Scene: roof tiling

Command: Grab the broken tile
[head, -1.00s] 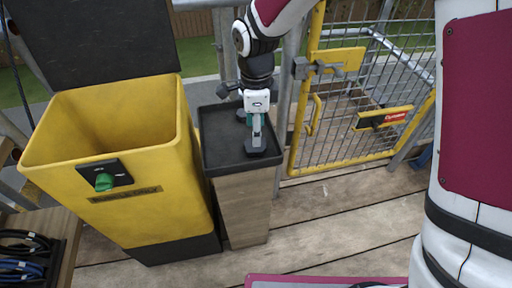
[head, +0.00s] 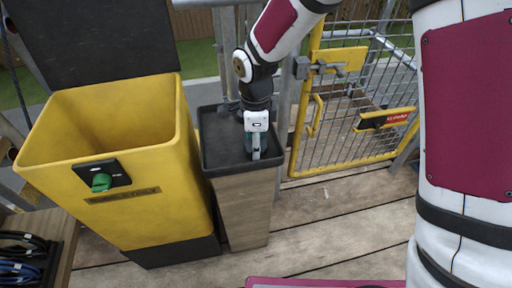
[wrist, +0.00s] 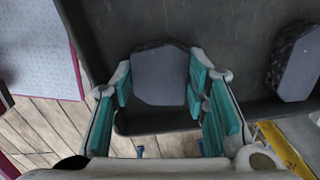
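A grey broken tile piece (wrist: 160,78) with a rough dark upper edge lies in a black tray (head: 213,160), between my fingers in the wrist view. My gripper (wrist: 160,82) is open around it, its teal pads close to the left and right sides of the piece. I see no clear contact. A second grey piece (wrist: 298,68) lies in the tray at the right of the wrist view, outside the fingers. In the head view my gripper (head: 256,152) reaches down into the tray's front part and hides the piece there.
The tray tops a wooden stand (head: 243,210). A yellow bin (head: 150,215) with its dark lid raised stands close on the left. A yellow mesh gate (head: 352,120) stands on the right. Cables (head: 22,262) lie at lower left. The plank floor in front is open.

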